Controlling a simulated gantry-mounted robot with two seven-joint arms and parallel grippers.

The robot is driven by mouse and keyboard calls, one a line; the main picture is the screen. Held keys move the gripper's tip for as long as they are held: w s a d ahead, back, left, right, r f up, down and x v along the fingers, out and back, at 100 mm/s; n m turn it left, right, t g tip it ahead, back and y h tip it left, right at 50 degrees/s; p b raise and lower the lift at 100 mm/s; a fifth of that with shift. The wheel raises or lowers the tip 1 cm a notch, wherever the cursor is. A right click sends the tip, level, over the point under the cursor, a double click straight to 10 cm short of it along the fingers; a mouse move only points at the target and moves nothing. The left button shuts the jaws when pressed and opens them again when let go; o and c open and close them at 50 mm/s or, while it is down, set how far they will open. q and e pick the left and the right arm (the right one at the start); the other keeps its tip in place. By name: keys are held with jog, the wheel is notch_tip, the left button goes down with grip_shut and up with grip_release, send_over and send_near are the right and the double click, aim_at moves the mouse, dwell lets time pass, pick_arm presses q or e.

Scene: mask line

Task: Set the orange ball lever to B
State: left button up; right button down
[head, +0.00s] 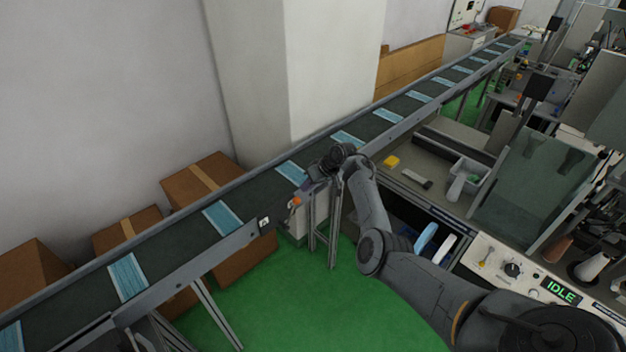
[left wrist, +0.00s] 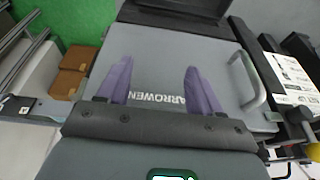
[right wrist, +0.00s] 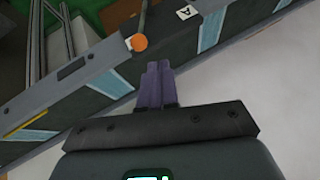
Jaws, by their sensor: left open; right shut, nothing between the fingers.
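The orange ball lever (head: 296,201) is on the near side of the conveyor, just right of a white plate marked A (head: 264,222). In the right wrist view the orange ball (right wrist: 138,42) sits at the end of a thin rod, with the A plate (right wrist: 185,12) to its right. I see no B mark. My right gripper (head: 314,183) is shut and empty above the conveyor's near edge; in its wrist view the closed purple fingertips (right wrist: 152,64) appear close to the ball, with a gap. My left gripper (left wrist: 156,68) is open and empty, over a grey panel, outside the head view.
The conveyor (head: 188,251) carries several blue masks. Cardboard boxes (head: 200,180) stand behind it. A control panel (head: 520,272) reading IDLE is at lower right. A yellow ball (left wrist: 313,152) shows at the right of the left wrist view. Green floor (head: 290,305) is open below.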

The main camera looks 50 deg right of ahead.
jog(key=shift+v, duration=1.25)
jog(key=shift+s+d+f, duration=0.1)
jog(key=shift+d, duration=0.1)
jog(key=shift+f, duration=0.1)
